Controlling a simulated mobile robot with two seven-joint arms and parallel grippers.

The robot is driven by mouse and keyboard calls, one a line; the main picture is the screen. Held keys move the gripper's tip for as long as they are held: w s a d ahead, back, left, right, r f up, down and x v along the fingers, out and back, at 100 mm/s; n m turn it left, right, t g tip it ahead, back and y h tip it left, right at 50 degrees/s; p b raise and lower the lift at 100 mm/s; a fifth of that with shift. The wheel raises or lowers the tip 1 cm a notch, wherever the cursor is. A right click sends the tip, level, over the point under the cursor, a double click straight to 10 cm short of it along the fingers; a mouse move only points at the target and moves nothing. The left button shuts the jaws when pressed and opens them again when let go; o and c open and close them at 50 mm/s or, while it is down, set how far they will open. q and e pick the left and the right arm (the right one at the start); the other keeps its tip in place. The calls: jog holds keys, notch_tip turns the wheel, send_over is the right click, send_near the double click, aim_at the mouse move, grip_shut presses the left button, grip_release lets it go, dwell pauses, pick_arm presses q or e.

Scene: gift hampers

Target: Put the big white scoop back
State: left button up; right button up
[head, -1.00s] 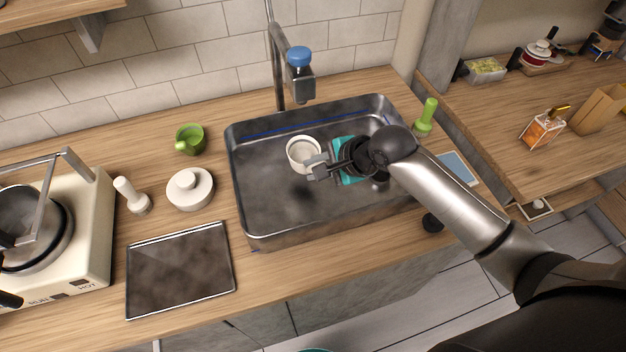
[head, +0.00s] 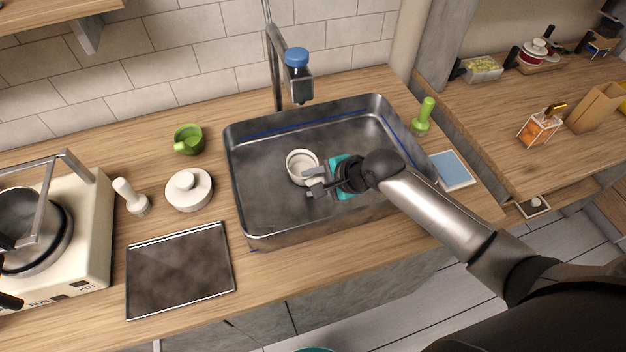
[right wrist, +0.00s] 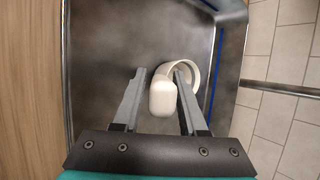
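The big white scoop (head: 298,163) lies in the metal sink (head: 262,200). It has a round white cup and a thick white handle. In the right wrist view the scoop's handle (right wrist: 162,98) points toward my right gripper (right wrist: 162,75), with one finger on each side of it. The cup's rim shows behind the right-hand finger. My right gripper (head: 314,183) is open in the head view, low over the sink beside the scoop. I cannot tell whether a finger touches the scoop.
The sink walls surround my right gripper, and a faucet (head: 277,65) rises behind. A white lidded pot (head: 189,192), green mug (head: 187,140), dark tray (head: 180,270) and stove (head: 92,235) stand left. A green brush-like item (head: 424,115) and blue-topped sponge or box (head: 452,169) are right.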

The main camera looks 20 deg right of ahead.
jog(key=shift+o, duration=0.8)
jog(key=shift+f+b, duration=0.2)
jog(key=shift+b, duration=0.6)
jog(key=p+v, duration=0.2)
jog(key=v, duration=1.3)
jog(key=shift+w+r, duration=0.2)
jog(key=shift+r, duration=0.2)
jog(key=shift+d, duration=0.1)
